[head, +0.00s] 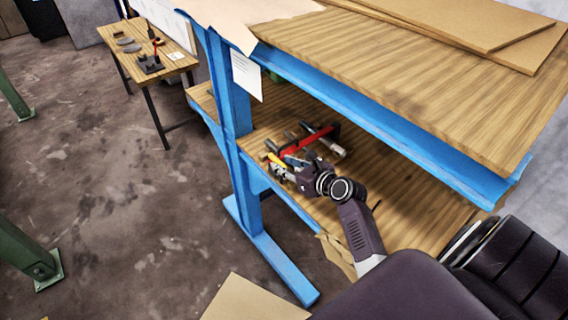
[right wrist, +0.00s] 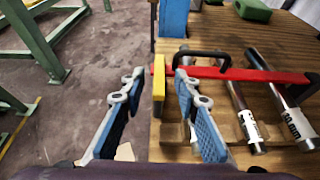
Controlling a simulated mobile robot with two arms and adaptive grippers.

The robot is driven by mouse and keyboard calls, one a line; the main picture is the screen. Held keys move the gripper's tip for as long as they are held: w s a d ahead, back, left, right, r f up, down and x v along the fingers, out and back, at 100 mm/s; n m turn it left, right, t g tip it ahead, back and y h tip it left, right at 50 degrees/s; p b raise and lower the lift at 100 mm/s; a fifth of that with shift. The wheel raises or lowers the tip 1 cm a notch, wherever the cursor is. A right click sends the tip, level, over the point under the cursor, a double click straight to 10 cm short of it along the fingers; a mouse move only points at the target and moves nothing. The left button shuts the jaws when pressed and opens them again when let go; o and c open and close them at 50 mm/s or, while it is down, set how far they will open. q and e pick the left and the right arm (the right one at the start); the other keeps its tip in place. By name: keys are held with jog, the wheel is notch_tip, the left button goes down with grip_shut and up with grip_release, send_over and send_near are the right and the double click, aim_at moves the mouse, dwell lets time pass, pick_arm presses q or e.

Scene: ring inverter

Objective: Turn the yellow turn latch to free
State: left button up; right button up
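The yellow turn latch (right wrist: 159,84) is a short yellow bar at the left end of a red bar (right wrist: 250,75) on the wooden shelf. In the right wrist view it stands upright between the two fingers of my right gripper (right wrist: 157,88). It is closer to the right finger, and the left finger is clearly apart from it. Contact with the right finger cannot be told. In the head view the latch (head: 273,159) shows just beyond my right gripper (head: 284,172), partly hidden by it. My left gripper is not in view.
Metal rods (right wrist: 236,105) with labels lie under the red bar, which carries a black handle (right wrist: 201,55). A green block (right wrist: 253,10) is behind. A blue frame post (head: 232,105) stands left of the gripper, and the upper wooden top (head: 420,70) overhangs the shelf.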

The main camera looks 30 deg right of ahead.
jog(key=shift+w, duration=0.15)
jog(key=shift+c, duration=0.4)
grip_shut()
